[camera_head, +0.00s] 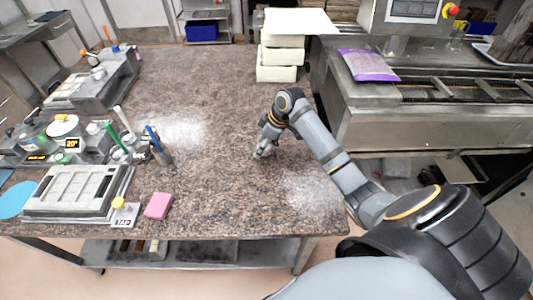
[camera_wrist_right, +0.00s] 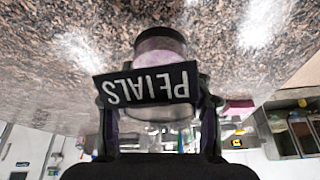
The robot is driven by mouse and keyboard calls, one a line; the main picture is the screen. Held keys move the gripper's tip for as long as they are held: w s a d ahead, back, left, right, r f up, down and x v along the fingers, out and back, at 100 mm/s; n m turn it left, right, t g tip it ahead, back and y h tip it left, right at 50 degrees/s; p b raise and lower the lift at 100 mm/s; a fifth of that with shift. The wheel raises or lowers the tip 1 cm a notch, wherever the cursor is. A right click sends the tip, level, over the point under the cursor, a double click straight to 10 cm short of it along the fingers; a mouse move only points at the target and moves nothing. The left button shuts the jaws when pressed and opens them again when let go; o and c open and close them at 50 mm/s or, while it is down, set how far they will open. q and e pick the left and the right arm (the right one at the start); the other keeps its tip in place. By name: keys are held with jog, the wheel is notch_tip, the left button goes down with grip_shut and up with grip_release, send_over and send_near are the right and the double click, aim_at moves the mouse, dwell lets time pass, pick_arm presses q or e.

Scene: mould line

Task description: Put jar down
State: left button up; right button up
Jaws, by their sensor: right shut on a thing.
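In the right wrist view a clear jar (camera_wrist_right: 160,45) with pinkish-purple contents and a dark end shows upside down. Its black label (camera_wrist_right: 147,84) reads "PETALS". My right gripper (camera_head: 262,150) is shut on the jar, with one finger on each side. In the head view the gripper is low over the middle-right of the speckled stone worktop (camera_head: 215,195). The jar is mostly hidden there by the gripper, and I cannot tell whether it touches the worktop. My left gripper is not in view.
A pink block (camera_head: 158,205), a grey mould tray (camera_head: 75,192) and a pen cup (camera_head: 162,155) stand at the left. White boxes (camera_head: 278,72) are stacked at the back. A purple packet (camera_head: 369,65) lies on the machine at right. The worktop around the gripper is clear.

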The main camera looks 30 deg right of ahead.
aim_at(266, 156)
jog(key=shift+s+d+f, duration=0.15)
jog(key=shift+s+f, duration=0.15)
jog(key=shift+f, duration=0.2)
jog(key=shift+s+d+f, duration=0.1)
jog(key=shift+s+f, duration=0.15)
jog(key=shift+f, duration=0.2)
jog(key=shift+s+d+f, duration=0.1)
jog(key=shift+s+f, duration=0.1)
notch_tip(266, 156, down, 2)
jog(key=shift+s+f+p, duration=0.15)
jog(key=shift+f+p, duration=0.05)
jog(key=shift+p, duration=0.8)
jog(key=shift+f, duration=0.45)
jog(key=o, duration=1.2)
